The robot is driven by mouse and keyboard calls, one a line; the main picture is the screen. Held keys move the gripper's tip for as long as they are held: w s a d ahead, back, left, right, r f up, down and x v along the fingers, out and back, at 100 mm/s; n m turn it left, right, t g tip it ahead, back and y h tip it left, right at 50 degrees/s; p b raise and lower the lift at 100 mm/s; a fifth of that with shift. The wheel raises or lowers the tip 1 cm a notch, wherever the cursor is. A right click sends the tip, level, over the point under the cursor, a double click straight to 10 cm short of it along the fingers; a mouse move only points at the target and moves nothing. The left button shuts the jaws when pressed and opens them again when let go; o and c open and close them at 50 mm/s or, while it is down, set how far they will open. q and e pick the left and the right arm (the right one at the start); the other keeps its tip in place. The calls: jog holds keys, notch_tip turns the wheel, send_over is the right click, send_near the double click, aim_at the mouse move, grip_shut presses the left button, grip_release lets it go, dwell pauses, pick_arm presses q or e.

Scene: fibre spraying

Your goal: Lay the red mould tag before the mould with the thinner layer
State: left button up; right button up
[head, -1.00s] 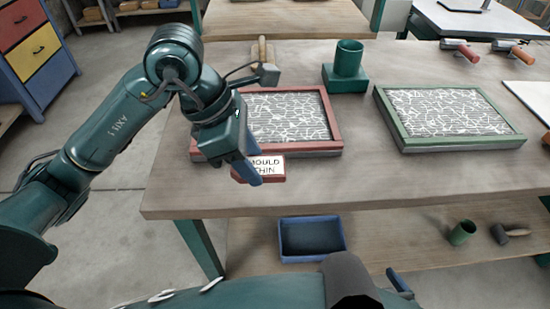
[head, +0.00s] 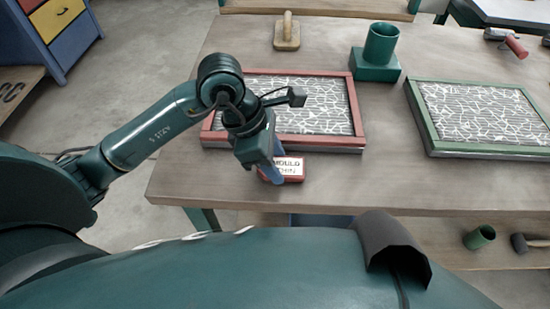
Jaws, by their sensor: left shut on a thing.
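I cannot tell whether the tag touches the table. The red-framed mould holds white fibre strands over a grey bed, partly hidden by my left arm. The green-framed mould (head: 428,128) at the right also holds white strands; its right end is cut off. My right gripper is not in view.
A green cup on a green block (head: 377,60) stands behind and between the moulds. A wooden float (head: 287,35) lies at the back of the table (head: 400,185). A red-handled tool (head: 516,46) lies back right. A green cup (head: 480,237) sits on the lower shelf.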

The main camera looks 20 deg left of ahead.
pick_arm(q)
jog(key=shift+f, duration=0.25)
jog(key=shift+f, duration=0.25)
jog(key=o, duration=1)
jog(key=shift+r, duration=0.1)
jog(key=shift+c, duration=0.2)
jog(key=shift+r, duration=0.25)
jog(key=shift+a+r, duration=0.15)
jog(key=shift+r, duration=0.15)
jog(key=v, duration=1.1)
